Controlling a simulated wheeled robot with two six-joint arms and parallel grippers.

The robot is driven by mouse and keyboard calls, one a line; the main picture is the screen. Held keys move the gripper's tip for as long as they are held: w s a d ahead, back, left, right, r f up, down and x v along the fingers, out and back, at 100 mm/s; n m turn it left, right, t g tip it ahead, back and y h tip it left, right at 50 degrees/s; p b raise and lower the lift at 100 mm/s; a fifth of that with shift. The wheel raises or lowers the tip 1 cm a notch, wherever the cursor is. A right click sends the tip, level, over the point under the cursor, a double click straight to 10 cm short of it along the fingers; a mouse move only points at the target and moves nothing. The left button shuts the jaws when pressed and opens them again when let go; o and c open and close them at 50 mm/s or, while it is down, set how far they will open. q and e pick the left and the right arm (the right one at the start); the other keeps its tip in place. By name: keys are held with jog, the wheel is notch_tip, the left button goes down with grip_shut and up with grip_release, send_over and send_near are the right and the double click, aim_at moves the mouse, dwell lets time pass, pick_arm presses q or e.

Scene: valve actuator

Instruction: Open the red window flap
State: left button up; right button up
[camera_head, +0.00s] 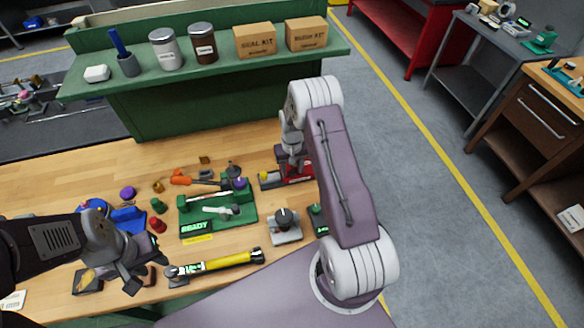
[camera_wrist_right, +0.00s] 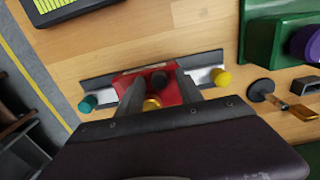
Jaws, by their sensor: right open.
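The red window flap (camera_wrist_right: 160,88) sits on a grey rail between a teal knob (camera_wrist_right: 88,103) and a yellow knob (camera_wrist_right: 221,77) in the right wrist view. A black knob and a brass-coloured round part show on or by the red part. My right gripper (camera_wrist_right: 160,78) is open above it, with one finger on each side. I cannot tell whether the fingers touch it. In the head view the red part (camera_head: 299,171) is partly hidden by my right arm. My left gripper (camera_head: 142,272) hangs over the front left of the bench, apart from the flap; its jaw gap is unclear.
A green fixture (camera_head: 217,212) with a READY display stands left of the flap. A grey base with a black knob (camera_head: 284,218) stands in front. A yellow-black tool (camera_head: 215,264) lies near the front edge. A green shelf (camera_head: 200,80) with cans and boxes stands behind.

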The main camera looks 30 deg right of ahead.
jog(key=shift+d, duration=0.1)
grip_shut()
dwell(1.3)
